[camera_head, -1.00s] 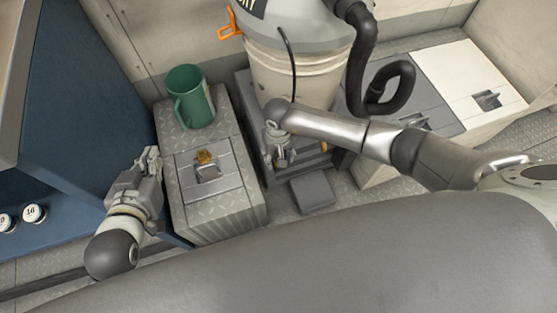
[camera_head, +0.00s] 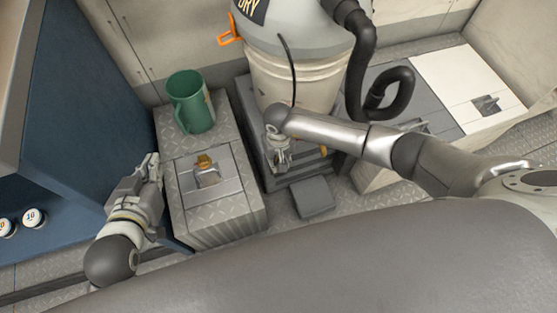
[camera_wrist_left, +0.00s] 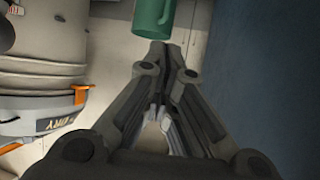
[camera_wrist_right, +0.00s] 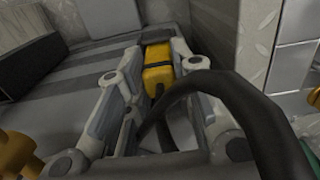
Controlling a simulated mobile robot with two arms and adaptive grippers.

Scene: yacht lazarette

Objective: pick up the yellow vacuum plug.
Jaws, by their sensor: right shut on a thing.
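The yellow vacuum plug (camera_wrist_right: 157,75), with a dark band across it, sits between the fingertips of my right gripper (camera_wrist_right: 157,62) in the right wrist view. The gripper is shut on it, low over the grey platform. A black cable (camera_wrist_right: 225,88) arcs up in front of the right-hand finger and hides part of it.
The vacuum drum (camera_head: 290,75) with its black hose (camera_head: 362,75) stands behind my right gripper. A green jug (camera_head: 191,103) stands on the metal-topped box (camera_head: 232,203) between my arms. A blue cabinet (camera_head: 75,110) is at the left. A small grey block (camera_head: 313,198) lies in front.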

